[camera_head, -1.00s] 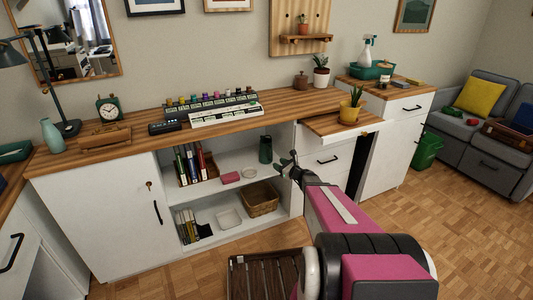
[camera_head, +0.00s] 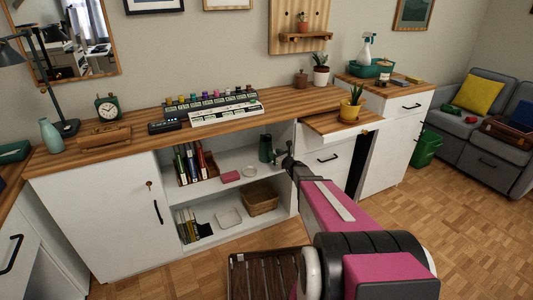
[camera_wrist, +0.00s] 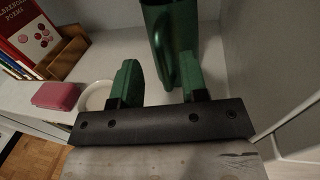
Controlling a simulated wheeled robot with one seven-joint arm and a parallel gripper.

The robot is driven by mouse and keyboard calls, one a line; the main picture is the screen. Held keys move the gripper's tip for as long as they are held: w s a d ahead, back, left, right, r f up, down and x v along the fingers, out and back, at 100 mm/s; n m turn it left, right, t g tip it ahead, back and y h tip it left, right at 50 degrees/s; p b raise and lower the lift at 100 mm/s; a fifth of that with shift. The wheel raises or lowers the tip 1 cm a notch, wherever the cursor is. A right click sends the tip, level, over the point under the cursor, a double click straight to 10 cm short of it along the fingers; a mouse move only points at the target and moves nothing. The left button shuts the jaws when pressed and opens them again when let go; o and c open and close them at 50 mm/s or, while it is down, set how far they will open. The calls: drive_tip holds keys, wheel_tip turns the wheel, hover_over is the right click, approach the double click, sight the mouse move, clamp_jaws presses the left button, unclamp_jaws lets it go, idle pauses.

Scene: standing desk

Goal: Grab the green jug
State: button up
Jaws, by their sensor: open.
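The green jug (camera_head: 265,148) stands upright on the upper shelf of the open white cabinet, at the shelf's right side. In the wrist view the jug (camera_wrist: 178,40) is close ahead of my gripper, its top cut off by the frame edge. Its handle faces my gripper. My gripper (camera_wrist: 160,80) is open, with its two dark green-looking fingers apart on either side of the handle's lower part in the picture. I cannot tell whether they touch it. In the head view my gripper (camera_head: 281,157) is just right of the jug and partly in front of it.
On the same shelf are a pink box (camera_wrist: 56,96), a white round dish (camera_wrist: 95,96) and books in a wooden holder (camera_wrist: 66,52). The cabinet's side wall (camera_wrist: 270,60) is close on the right. A wicker basket (camera_head: 260,198) sits on the lower shelf.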

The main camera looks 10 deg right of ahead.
sight(267, 150)
drive_tip(key=x, duration=0.3)
drive_tip(key=shift+w, duration=0.15)
clamp_jaws()
drive_tip(key=shift+r, duration=0.15)
